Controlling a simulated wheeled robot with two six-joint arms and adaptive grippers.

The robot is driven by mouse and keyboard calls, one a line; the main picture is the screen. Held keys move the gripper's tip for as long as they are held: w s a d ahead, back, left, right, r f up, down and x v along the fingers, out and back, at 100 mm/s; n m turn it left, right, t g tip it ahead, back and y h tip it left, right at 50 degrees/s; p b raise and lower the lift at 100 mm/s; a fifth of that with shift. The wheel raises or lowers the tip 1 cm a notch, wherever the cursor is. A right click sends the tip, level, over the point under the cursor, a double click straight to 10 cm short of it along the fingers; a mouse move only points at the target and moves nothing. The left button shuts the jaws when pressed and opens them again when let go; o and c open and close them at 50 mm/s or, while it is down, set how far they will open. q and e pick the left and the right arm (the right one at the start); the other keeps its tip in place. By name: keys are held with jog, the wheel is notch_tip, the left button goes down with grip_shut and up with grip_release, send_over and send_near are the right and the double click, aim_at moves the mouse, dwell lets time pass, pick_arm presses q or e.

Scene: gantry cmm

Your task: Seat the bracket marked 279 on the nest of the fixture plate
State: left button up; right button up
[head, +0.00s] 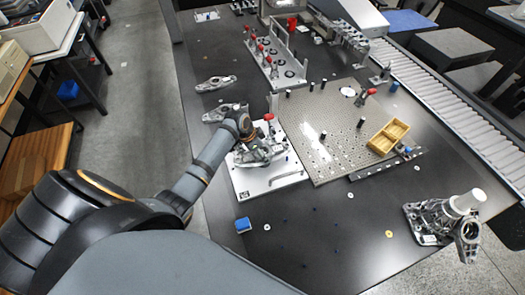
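The white fixture plate (245,181) lies on the dark table in the middle of the head view, with a red-knobbed clamp (269,118) at its back edge. A silver bracket (262,155) is over the plate, directly below my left wrist. I cannot tell whether it rests fully on the nest, which it hides. My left gripper (251,138) is at this bracket, mostly hidden by the wrist, and its fingers cannot be made out. Two similar silver brackets, one farther back (215,83) and one nearer (224,113), lie left of the plate. No number is readable. My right gripper is out of view.
A perforated plate (325,125) with black posts and a yellow tray (388,137) lies to the right. A rack with red-knobbed clamps (275,62) stands behind. A blue block (243,225) is in front, and a large casting (440,218) at the right edge. The front table is mostly clear.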

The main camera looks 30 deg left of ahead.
pick_arm(q)
jog(key=shift+f+b, duration=0.8)
jog(key=shift+f, duration=0.45)
jog(key=o, duration=1.6)
jog(key=shift+o, duration=0.7)
jog(key=v, duration=1.2)
